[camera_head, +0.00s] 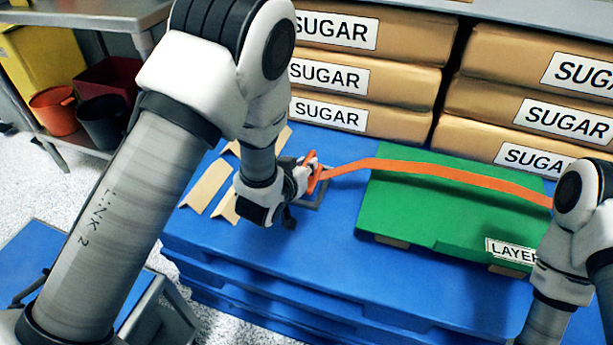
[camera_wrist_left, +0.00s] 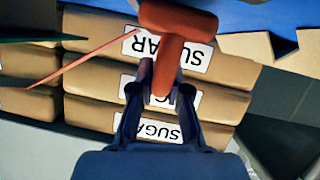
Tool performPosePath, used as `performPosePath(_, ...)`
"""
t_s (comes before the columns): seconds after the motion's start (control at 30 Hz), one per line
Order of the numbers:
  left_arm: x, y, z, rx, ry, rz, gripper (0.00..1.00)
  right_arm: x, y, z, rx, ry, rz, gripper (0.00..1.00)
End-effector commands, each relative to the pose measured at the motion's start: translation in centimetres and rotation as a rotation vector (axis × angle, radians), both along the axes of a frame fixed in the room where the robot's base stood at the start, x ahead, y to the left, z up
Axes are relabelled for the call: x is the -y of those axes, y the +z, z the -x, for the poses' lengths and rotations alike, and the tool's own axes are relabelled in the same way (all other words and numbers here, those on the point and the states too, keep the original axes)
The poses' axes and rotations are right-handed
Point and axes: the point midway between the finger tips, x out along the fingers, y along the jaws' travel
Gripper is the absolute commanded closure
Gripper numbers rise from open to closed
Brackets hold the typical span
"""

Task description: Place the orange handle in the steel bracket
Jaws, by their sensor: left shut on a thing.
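The orange handle (camera_head: 313,176) is held by my left gripper (camera_head: 304,176), above the blue pallet. In the left wrist view the handle (camera_wrist_left: 178,22) is T-shaped, and my left gripper (camera_wrist_left: 162,92) is shut on its stem. An orange strap (camera_head: 430,168) runs from the handle to the right across the green box and passes behind my right arm. A grey metal piece (camera_head: 318,196), likely the steel bracket, lies just below and beside the handle, partly covered by the gripper. I cannot tell whether the handle touches it. My right gripper is out of view.
A green box (camera_head: 435,215) sits on the blue pallet (camera_head: 300,260) at the right. Stacked sugar bags (camera_head: 375,78) stand behind. Tan cardboard pieces (camera_head: 207,187) lie left of the gripper. A shelf with buckets (camera_head: 55,112) is at far left. The pallet's front is clear.

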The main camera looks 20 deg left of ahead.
Motion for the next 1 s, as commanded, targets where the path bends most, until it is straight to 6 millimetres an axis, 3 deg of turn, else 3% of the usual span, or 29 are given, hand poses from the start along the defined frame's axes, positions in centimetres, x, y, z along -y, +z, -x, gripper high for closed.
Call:
performPosePath(0.03,0.0,-1.5,0.0,-0.001,0.000,0.000,1.00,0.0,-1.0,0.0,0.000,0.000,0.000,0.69)
performPosePath(0.1,0.0,-2.1,0.0,-0.001,0.000,0.000,1.00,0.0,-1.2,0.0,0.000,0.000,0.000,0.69)
performPosePath(0.43,0.0,-2.2,0.0,0.000,0.000,0.000,1.00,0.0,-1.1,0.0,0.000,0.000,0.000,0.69)
performPosePath(0.47,0.0,-2.1,0.0,0.000,0.000,0.000,0.77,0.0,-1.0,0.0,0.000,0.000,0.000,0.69)
performPosePath(0.5,0.0,-2.1,0.0,0.000,0.000,0.000,0.63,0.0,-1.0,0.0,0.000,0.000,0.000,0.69)
performPosePath(0.53,0.0,-2.1,0.0,0.000,0.000,0.000,0.59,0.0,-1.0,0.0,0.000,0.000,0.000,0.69)
performPosePath(0.87,0.0,-1.6,0.0,0.000,0.000,0.000,0.59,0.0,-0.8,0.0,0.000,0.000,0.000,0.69)
performPosePath(1.0,-0.2,-0.7,1.8,-0.003,0.000,-0.001,0.59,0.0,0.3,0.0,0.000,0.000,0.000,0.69)
